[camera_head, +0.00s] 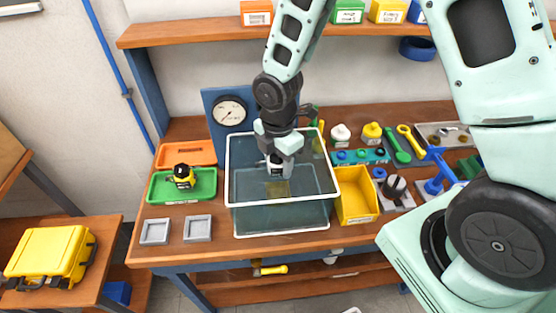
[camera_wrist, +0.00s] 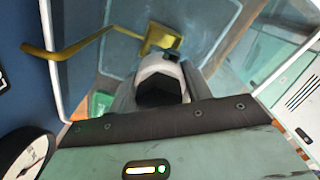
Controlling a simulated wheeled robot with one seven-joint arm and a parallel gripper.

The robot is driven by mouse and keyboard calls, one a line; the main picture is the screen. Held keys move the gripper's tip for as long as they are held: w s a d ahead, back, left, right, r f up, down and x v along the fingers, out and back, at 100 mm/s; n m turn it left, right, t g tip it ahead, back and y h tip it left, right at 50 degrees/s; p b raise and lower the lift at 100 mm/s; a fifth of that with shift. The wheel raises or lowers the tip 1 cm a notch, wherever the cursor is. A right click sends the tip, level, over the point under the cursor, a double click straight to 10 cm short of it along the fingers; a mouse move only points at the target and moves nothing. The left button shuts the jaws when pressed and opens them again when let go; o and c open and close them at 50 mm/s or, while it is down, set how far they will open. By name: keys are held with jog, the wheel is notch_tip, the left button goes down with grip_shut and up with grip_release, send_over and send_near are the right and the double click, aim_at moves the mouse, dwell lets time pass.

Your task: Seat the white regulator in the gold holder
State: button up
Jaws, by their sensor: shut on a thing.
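My gripper (camera_head: 277,150) is shut on the white regulator (camera_head: 275,169), inside the clear box above the workbench. In the wrist view, the regulator (camera_wrist: 158,66) sits between the two grey fingers of my gripper (camera_wrist: 160,84); its white rounded top and a dark end show. The gold holder (camera_wrist: 160,37) appears just beyond the regulator in the wrist view, with a bent gold bar at its left. The regulator overlaps its near edge in this view, and I cannot tell whether they touch.
The clear box (camera_head: 234,205) has white rims close around my gripper. A blue panel with a gauge (camera_head: 229,112) stands behind left. A green tray (camera_head: 157,188), two grey trays (camera_head: 155,232) and a yellow bin (camera_head: 357,207) flank the box. Tools fill the right bench.

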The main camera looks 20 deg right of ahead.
jog(key=shift+f+b, duration=2.5)
jog(key=shift+f, duration=1.65)
dwell(3.8)
